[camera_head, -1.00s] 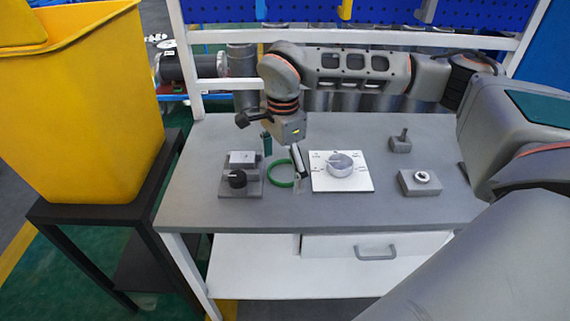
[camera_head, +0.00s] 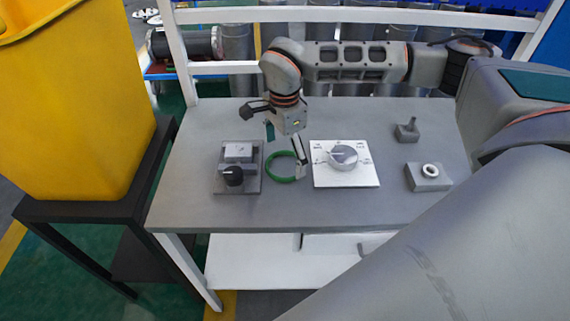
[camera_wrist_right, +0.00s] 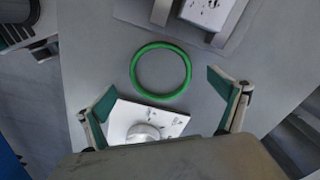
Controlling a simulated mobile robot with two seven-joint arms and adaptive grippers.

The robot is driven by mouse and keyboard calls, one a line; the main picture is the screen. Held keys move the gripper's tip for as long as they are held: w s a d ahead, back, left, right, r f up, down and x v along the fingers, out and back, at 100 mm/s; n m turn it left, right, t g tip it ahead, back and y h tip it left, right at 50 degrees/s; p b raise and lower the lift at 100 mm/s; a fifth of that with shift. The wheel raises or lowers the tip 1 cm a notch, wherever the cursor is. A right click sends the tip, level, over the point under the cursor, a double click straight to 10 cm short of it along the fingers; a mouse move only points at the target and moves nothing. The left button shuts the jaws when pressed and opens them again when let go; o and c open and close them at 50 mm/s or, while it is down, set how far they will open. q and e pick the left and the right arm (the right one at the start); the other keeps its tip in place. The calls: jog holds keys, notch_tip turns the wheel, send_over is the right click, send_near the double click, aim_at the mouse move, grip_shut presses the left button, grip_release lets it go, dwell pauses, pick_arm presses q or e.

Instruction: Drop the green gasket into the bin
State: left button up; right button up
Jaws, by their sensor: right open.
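My left gripper is not in view.
Two grey parts (camera_head: 428,184) (camera_head: 407,131) are farther right. The bin rests on a black stand (camera_head: 85,208) beside the table.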

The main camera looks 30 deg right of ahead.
jog(key=shift+f, duration=1.1)
jog(key=c, duration=1.2)
jog(key=shift+r, duration=0.15)
notch_tip(320, 180, up, 20)
jog(key=s+a+f+n, duration=0.2)
jog(key=f+n, duration=0.4)
jog(key=n, duration=0.3)
jog(key=s+a+f+n, duration=0.2)
jog(key=f+n, duration=0.4)
jog(key=n, duration=0.3)
jog(key=shift+a, duration=0.85)
